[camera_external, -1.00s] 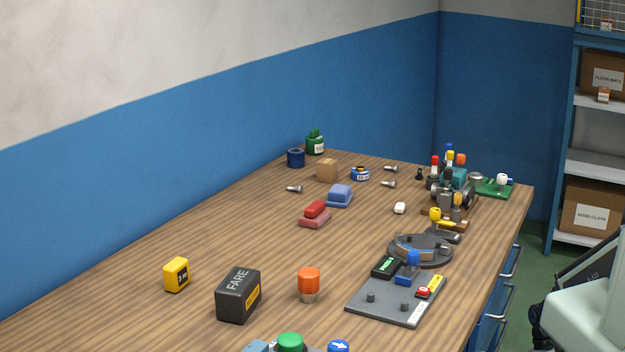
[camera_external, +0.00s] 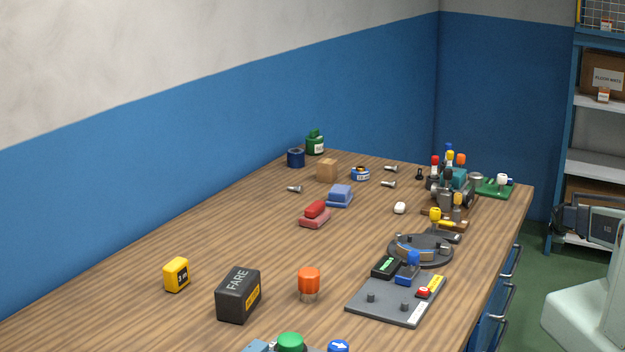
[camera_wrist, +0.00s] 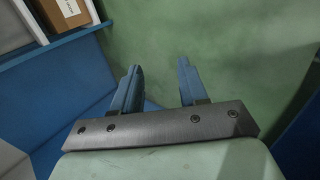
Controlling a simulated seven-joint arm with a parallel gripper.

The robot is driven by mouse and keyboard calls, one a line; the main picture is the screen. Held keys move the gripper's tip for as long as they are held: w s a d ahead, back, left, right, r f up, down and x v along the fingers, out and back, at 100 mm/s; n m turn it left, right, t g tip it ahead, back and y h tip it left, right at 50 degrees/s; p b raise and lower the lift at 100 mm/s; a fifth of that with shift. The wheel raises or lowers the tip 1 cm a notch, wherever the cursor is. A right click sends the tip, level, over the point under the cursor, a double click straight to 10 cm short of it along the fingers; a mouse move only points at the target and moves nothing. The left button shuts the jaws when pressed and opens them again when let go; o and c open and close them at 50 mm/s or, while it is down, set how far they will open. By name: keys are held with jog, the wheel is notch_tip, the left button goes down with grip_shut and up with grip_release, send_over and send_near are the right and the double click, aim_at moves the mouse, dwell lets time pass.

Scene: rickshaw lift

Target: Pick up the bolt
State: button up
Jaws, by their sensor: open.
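Several small silver bolts lie on the far part of the wooden workbench (camera_external: 150,300). One bolt (camera_external: 294,188) is left of the blue block. A second bolt (camera_external: 388,184) and a third bolt (camera_external: 391,169) lie right of the blue and white tape roll. I cannot tell which one the task means. My gripper (camera_wrist: 160,85) is open and empty in the wrist view, its two blue fingers apart over green floor.
A black FARE box (camera_external: 238,295), an orange-capped item (camera_external: 308,284) and a grey fixture plate (camera_external: 390,305) stand in front. A red block (camera_external: 315,212) and a blue block (camera_external: 340,195) lie near the bolts. Shelves (camera_external: 597,165) stand at the right. The bench's left middle is clear.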

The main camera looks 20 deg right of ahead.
jog(key=w+a+r, duration=0.6)
jog(key=w+r, duration=0.2)
jog(key=r, duration=0.2)
jog(key=w+a+r, duration=0.6)
jog(key=w+r, duration=0.2)
jog(key=r, duration=0.2)
jog(key=w+a+r, duration=0.1)
jog(key=a+r, duration=0.3)
jog(key=a, duration=0.4)
jog(key=w+a+r+y, duration=0.1)
jog(key=a+r, duration=0.2)
jog(key=a, duration=0.4)
jog(key=w+a+r, duration=0.1)
jog(key=a+r, duration=0.3)
jog(key=a, duration=0.4)
notch_tip(320, 180, up, 13)
jog(key=g+y, duration=0.4)
jog(key=g, duration=0.1)
send_over(389, 183)
jog(key=w, duration=0.1)
jog(key=shift+m, duration=0.3)
notch_tip(389, 183, down, 8)
jog(key=shift+w+a+f, duration=0.1)
jog(key=shift+w, duration=0.05)
jog(key=shift+a+f, duration=0.1)
jog(key=shift+f, duration=2.5)
grip_shut()
